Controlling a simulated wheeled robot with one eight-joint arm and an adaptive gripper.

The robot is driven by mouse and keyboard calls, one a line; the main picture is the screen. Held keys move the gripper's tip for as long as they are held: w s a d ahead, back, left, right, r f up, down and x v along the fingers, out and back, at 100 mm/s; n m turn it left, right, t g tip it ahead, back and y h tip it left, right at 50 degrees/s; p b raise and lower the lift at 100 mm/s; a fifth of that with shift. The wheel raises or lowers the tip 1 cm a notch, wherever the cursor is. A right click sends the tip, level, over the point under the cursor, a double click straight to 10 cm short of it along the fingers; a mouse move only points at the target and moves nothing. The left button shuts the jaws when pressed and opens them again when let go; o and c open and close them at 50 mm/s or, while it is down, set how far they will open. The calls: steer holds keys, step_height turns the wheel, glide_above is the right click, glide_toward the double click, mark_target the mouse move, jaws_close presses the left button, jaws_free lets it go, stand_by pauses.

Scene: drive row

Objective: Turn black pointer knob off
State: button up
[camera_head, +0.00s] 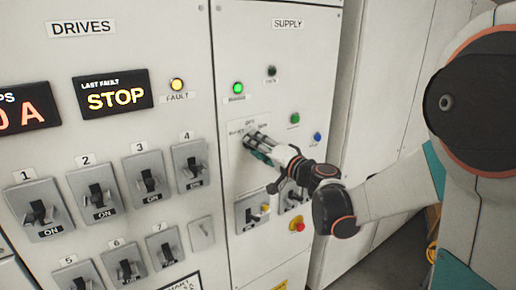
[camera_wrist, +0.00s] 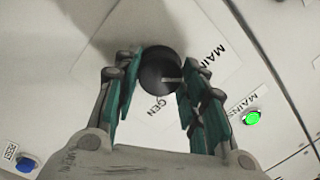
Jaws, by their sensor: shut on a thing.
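The black pointer knob (camera_wrist: 158,68) is round, on a pale plate with the labels MAINS and GEN beside it. A light line on its face points to the right in the wrist view. My gripper (camera_wrist: 160,72) has its two teal-padded fingers on either side of the knob, shut on it. In the head view my gripper (camera_head: 258,148) reaches the plate on the SUPPLY door and hides the knob there.
A lit green lamp (camera_wrist: 252,117) sits right of the plate in the wrist view, and a blue button (camera_wrist: 26,164) lower left. In the head view, switches (camera_head: 252,213) and a red button (camera_head: 297,226) lie below my gripper. Numbered breaker switches (camera_head: 97,194) fill the left door.

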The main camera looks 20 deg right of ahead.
steer(key=shift+f+m+t+b, duration=0.15)
steer(key=shift+m+b, duration=0.4)
steer(key=shift+m, duration=1.4)
steer(key=shift+r+m+t+b, duration=0.1)
steer(key=shift+m+t+b, duration=0.3)
steer(key=shift+m, duration=1.55)
steer(key=o, duration=1.1)
steer(key=shift+c, duration=0.2)
steer(key=v, duration=1.2)
steer(key=shift+a, duration=0.15)
